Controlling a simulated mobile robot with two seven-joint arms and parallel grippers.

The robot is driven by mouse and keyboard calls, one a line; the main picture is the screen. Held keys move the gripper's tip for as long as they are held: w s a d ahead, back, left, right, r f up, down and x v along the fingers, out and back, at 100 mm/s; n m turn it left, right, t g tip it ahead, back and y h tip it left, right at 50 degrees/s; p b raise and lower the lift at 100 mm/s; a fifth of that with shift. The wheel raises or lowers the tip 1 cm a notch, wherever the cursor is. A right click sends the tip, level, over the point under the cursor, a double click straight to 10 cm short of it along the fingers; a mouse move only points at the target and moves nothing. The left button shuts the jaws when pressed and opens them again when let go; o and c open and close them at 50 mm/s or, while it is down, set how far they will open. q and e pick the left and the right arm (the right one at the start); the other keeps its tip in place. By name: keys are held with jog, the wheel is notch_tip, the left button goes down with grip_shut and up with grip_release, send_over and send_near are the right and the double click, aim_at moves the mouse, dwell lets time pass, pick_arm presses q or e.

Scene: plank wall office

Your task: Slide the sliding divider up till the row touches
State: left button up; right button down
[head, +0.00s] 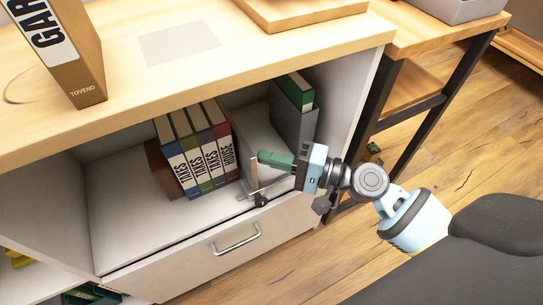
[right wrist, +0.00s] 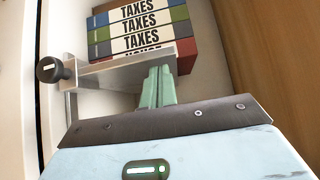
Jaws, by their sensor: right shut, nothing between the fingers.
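The sliding divider (head: 254,172) is a thin pale metal plate standing in the open shelf bay, with a dark round knob at its front; the knob (right wrist: 50,70) and plate (right wrist: 108,76) show in the right wrist view. The row of upright binders (head: 196,150), several labelled TAXES and one red HOUSE, stands to its left. A narrow gap seems to lie between plate and row. My right gripper (head: 268,158) is shut and empty, its green fingers on the divider's right side, close to the plate; contact is unclear. The fingers (right wrist: 157,88) partly cover the plate. My left gripper is out of view.
A brown block (head: 160,170) stands at the row's left end. Grey and green binders (head: 294,108) stand by the bay's right wall. A drawer with a metal handle (head: 236,238) is below. A GARDEN-like labelled binder (head: 88,88) stands on top.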

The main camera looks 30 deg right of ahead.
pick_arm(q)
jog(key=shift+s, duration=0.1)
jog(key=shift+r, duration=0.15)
pick_arm(e)
jog(key=shift+a, duration=0.75)
jog(key=shift+s, duration=0.1)
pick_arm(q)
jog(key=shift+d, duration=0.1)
